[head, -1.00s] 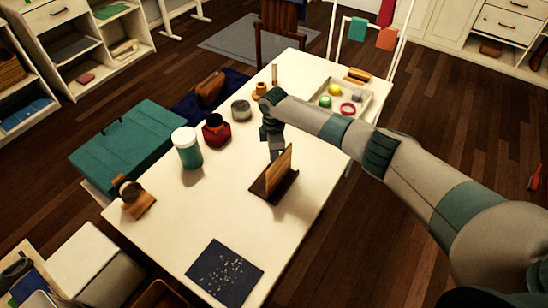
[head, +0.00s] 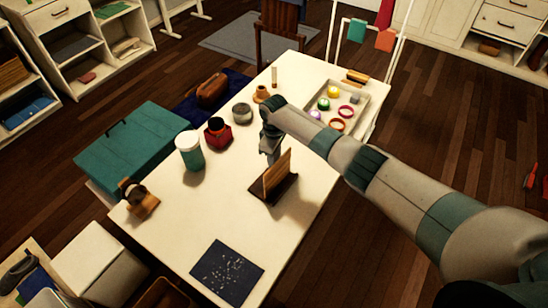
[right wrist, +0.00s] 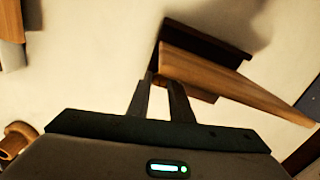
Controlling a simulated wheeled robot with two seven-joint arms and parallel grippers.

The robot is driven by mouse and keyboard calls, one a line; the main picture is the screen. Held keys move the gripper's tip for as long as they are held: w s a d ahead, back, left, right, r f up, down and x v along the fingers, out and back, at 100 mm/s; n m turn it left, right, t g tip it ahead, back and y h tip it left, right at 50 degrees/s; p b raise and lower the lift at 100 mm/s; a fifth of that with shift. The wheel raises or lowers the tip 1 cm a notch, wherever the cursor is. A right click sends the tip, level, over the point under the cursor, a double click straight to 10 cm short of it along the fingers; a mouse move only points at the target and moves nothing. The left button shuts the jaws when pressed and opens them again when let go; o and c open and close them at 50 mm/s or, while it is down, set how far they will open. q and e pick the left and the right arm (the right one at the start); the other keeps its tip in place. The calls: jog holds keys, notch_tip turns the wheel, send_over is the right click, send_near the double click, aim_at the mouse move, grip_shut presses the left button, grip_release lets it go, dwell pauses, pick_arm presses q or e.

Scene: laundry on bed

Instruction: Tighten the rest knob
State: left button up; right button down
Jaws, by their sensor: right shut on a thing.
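The rest (head: 276,176), a wooden panel leaning up from a dark base (head: 285,192), stands in the middle of the white table. My right gripper (head: 272,157) reaches down at its far left end. In the right wrist view, the two fingers (right wrist: 162,82) meet at the rest's edge, beside the wooden panel (right wrist: 225,78) and dark base (right wrist: 207,32). They are shut on a small part there. I take it for the knob, but it is hidden between the fingertips. My left gripper is not in view.
A green-and-white jar (head: 190,152), red pot (head: 218,133) and grey tin (head: 242,113) stand to the left. A dark speckled mat (head: 227,273) lies in front; table between is clear.

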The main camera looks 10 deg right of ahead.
jog(key=shift+m+p, duration=0.35)
jog(key=shift+m, duration=0.45)
jog(key=c, duration=1.6)
grip_release()
jog(key=shift+r, duration=0.15)
notch_tip(320, 180, up, 17)
jog(key=b, duration=0.3)
jog(key=shift+r, duration=0.1)
